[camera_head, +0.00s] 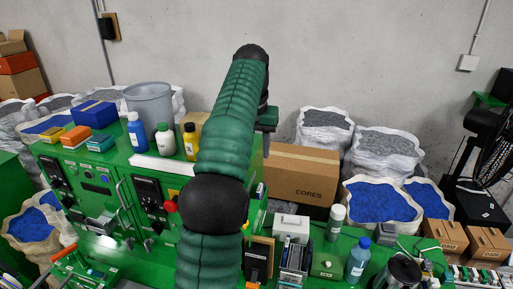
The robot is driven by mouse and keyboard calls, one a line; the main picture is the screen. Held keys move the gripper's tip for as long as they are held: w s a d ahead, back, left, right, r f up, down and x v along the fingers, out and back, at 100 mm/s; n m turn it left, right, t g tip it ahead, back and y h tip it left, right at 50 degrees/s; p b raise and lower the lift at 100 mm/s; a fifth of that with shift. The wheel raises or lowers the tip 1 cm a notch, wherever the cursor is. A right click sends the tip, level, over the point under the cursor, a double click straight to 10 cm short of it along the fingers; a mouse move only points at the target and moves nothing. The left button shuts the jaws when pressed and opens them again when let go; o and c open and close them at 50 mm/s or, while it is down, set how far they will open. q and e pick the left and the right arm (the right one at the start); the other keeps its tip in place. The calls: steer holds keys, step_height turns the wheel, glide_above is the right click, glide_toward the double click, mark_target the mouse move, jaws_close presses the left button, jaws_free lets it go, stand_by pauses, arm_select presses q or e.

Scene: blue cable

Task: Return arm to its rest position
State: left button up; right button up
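My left arm (231,115), in a ribbed green sleeve with black joints, rises from the bottom centre and bends over at a black joint near the top. Beyond the bend, a dark end part (267,118), likely my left gripper, shows at the arm's right side. It is small and partly hidden behind the sleeve, so its fingers cannot be made out. It appears raised in front of the wall, above the cardboard box marked CORES (300,178). My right gripper is not in view. I cannot make out a blue cable.
A green bench at lower right holds a blue bottle (357,260) and small devices. Sacks of blue granules (380,203) and a black fan (495,150) stand at right.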

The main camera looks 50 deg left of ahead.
arm_select(q)
steer(key=shift+w+a, duration=0.1)
steer(key=shift+a, duration=0.05)
steer(key=w+d+f+m+b, duration=0.25)
steer(key=d+f+b, duration=0.5)
steer(key=f, duration=0.75)
steer(key=w+d+f+m+b, duration=0.1)
steer(key=w+d+f+b, duration=0.35)
steer(key=d+f, duration=0.75)
steer(key=s+d+f+m+b, duration=0.1)
steer(key=s+d+f+b, duration=0.2)
steer(key=f, duration=0.5)
steer(key=s+d+f+m+h+b, duration=0.1)
steer(key=s+d+f+m+b, duration=0.1)
steer(key=s+d+f, duration=0.4)
steer(key=s+d+f+m+t+b, duration=0.1)
steer(key=s+d+f+b, duration=0.3)
steer(key=f, duration=0.7)
steer(key=shift+s+d+f, duration=0.2)
steer(key=shift+s+d, duration=0.35)
steer(key=shift+d, duration=0.55)
